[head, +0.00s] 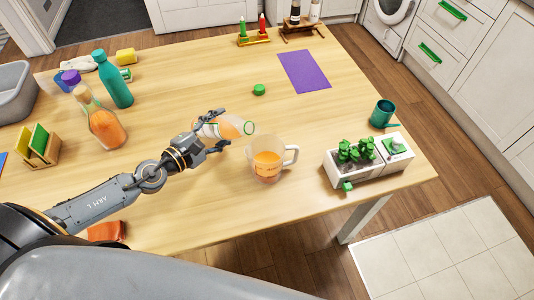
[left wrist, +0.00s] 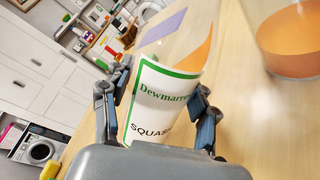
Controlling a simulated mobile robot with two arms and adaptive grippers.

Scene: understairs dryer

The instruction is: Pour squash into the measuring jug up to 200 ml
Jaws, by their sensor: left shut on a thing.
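My left gripper (head: 219,130) is shut on the squash bottle (head: 231,128), which lies tipped nearly level with its open mouth toward the right. Orange squash shows inside it near the mouth. In the left wrist view the bottle's white and green label (left wrist: 160,95) sits between the two fingers. The clear measuring jug (head: 283,150) stands upright on the table just below and right of the mouth. It holds orange liquid, also visible in the left wrist view (left wrist: 292,50). I cannot read the level against its marks or make out a stream. My right gripper is not in view.
A green cap (head: 259,89) lies behind the jug. A white planter (head: 370,172) and a teal mug (head: 382,113) stand to the right. A purple-capped bottle (head: 104,124) and a teal bottle (head: 114,80) stand left. A purple mat (head: 304,71) lies at the back.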

